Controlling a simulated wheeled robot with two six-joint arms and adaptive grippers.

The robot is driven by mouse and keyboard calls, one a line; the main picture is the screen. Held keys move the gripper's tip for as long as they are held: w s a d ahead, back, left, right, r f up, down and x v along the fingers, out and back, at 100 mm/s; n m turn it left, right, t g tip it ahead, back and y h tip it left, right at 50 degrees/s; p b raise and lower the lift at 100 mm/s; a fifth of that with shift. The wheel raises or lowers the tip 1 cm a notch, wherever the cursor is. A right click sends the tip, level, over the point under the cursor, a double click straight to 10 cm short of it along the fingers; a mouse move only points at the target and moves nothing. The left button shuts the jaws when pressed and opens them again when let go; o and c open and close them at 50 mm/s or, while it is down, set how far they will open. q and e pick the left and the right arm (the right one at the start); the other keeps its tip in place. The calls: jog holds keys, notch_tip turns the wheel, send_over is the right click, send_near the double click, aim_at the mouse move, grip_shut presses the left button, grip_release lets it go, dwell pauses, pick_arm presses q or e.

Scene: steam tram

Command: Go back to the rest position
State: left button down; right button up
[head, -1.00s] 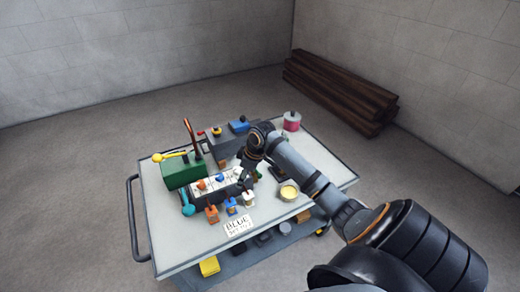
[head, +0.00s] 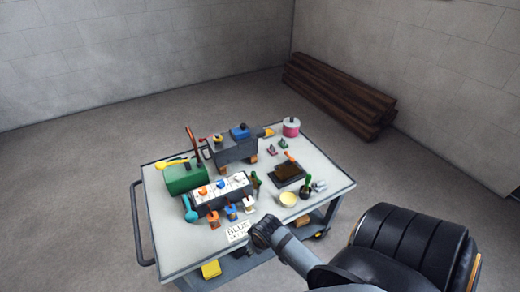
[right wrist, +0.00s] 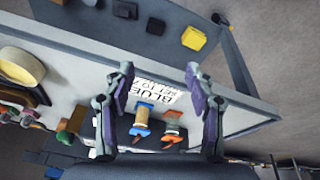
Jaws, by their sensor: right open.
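My right arm comes in from the lower right in the head view, its dark wrist end (head: 262,230) at the trolley's front edge. In the right wrist view my right gripper (right wrist: 160,70) is open, its two purple-padded fingers apart with nothing held. In that view a blue spool-like piece (right wrist: 142,120), an orange one (right wrist: 173,125) and a printed card (right wrist: 155,90) show between the fingers, beyond them. The trolley (head: 180,245) has a pale top with a dark rim. My left gripper is out of view.
Dark beams (head: 340,95) lie by the wall. Floor left of the trolley is clear.

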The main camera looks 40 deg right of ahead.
jog(key=shift+s+d+f+p, duration=0.2)
jog(key=shift+s+f+p, duration=0.25)
jog(key=shift+f, duration=0.55)
jog(key=shift+s, duration=0.1)
